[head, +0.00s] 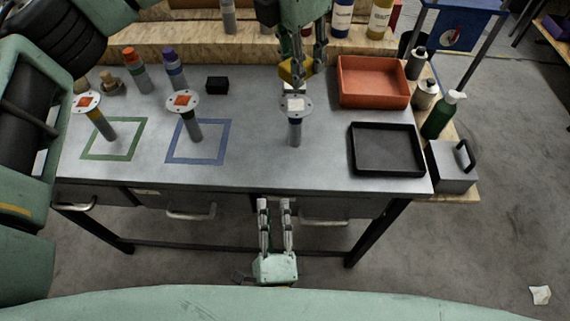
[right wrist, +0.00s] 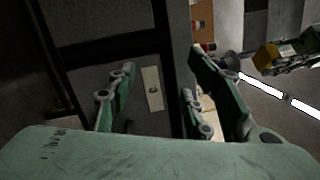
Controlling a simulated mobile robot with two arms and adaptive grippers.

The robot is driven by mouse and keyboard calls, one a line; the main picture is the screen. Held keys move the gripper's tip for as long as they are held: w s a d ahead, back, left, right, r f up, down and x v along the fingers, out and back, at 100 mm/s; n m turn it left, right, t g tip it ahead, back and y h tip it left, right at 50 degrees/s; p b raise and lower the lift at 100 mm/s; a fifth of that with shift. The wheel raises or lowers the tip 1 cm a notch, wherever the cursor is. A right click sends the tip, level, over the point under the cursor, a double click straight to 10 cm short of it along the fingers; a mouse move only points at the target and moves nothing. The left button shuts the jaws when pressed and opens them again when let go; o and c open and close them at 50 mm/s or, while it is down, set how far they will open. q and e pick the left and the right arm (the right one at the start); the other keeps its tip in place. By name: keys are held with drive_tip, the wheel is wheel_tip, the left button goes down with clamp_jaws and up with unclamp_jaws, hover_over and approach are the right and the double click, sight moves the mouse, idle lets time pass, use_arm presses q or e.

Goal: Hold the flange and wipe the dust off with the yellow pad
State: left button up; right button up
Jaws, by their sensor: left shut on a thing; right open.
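My left gripper (head: 301,72) is shut on the yellow pad (head: 290,73), just above a flange (head: 294,118) with a pale square on its disc and a dark blue band. I cannot tell if pad and disc touch. The pad also shows at the right of the right wrist view (right wrist: 268,57). Two other flanges with orange squares stand to the left: one at the green outline (head: 108,133), one at the blue outline (head: 190,124). My right gripper (head: 274,207) is open and empty, low in front of the table's front edge. Its spread fingers show in the right wrist view (right wrist: 150,95).
A red tray (head: 373,101) and an empty black tray (head: 386,171) are on the table's right. A green pump bottle (head: 440,117) and a grey box with a handle (head: 450,175) stand beyond. Bottles and a black block (head: 217,85) are at the back. Drawer handles (head: 190,215) jut out in front.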

wheel_tip(320, 180, up, 10)
drive_tip(key=d+m+t+h, duration=0.1)
drive_tip(key=d+m+h, duration=0.1)
drive_tip(key=m+h, duration=0.5)
drive_tip(key=m+g+y, duration=0.1)
drive_tip(key=m+g, duration=0.1)
drive_tip(key=m, duration=0.8)
approach(294, 130)
drive_tip(key=shift+s+d, duration=0.25)
drive_tip(key=shift+s, duration=0.2)
drive_tip(key=shift+w+a+r+m+y, duration=0.2)
drive_tip(key=shift+w+m+y, duration=0.15)
drive_tip(key=shift+m, duration=0.15)
drive_tip(key=w, duration=0.4)
drive_tip(key=w+d, duration=0.1)
drive_tip(key=w, duration=0.3)
drive_tip(key=w+d, duration=0.1)
drive_tip(key=w, duration=0.2)
drive_tip(key=shift+w, duration=0.4)
clamp_jaws()
